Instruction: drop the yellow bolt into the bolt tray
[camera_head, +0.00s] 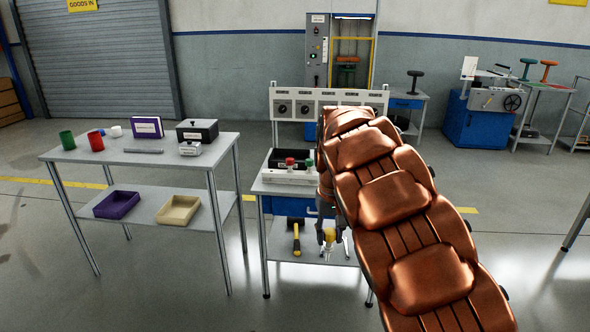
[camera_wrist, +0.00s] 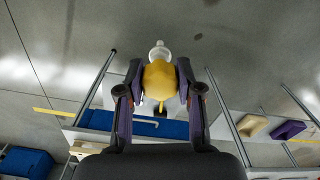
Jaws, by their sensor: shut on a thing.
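The yellow bolt (camera_wrist: 160,80) is between the two fingers of my gripper (camera_wrist: 159,84) in the wrist view. Its yellow part is gripped, and a pale end sticks out beyond the fingertips. In the head view, the bolt (camera_head: 330,235) and my gripper (camera_head: 328,236) show low in front of the small bench, beside my copper-coloured arm, which hides part of them. A purple tray (camera_head: 104,212) and a cream tray (camera_head: 166,219) are on the left table's lower shelf, well left of my gripper. I cannot tell which container is the bolt tray.
The small bench (camera_head: 262,187) carries a fixture with red and green knobs (camera_head: 290,163). A yellow-handled hammer (camera_head: 296,238) lies on its lower shelf. The left table (camera_head: 135,160) holds cups and boxes. Open floor lies between the left table and the bench.

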